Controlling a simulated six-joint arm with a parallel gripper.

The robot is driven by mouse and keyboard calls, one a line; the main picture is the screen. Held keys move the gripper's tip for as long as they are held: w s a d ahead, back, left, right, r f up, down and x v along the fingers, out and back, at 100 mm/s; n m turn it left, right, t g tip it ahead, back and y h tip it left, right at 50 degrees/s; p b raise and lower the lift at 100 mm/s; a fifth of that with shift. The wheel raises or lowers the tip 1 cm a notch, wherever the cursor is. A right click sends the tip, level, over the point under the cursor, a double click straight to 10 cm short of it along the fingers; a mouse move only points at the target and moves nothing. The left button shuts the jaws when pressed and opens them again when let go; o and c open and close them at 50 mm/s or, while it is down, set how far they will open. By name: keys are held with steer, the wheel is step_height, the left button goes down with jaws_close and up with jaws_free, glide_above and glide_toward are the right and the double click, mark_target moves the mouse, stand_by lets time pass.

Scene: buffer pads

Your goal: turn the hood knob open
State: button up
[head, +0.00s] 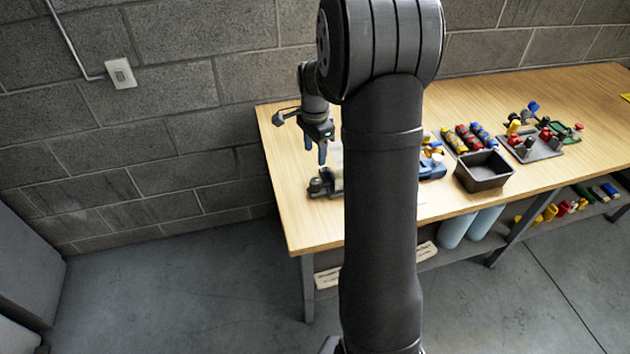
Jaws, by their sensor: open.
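My gripper (315,152) points down above the left part of the wooden bench. Its two bluish fingers are apart and nothing shows between them. Below the fingertips, a small grey device (334,180) sits on the bench, with a dark rounded part that may be the hood knob (317,185) at its left end. The fingertips look a little above the device and apart from it. My own arm link hides the right side of the device. The knob's turn position is too small to tell.
On the wooden bench (285,205), right of my arm, are a dark open bin (484,172), several coloured cylinders (467,138) and a board with coloured parts (533,148). A block wall with a switch (121,73) stands behind. The bench's front left is clear.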

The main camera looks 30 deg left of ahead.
mark_target(315, 181)
step_height(315, 181, down, 13)
steer(key=shift+r, duration=0.1)
stand_by(0.3)
steer(key=c, duration=1)
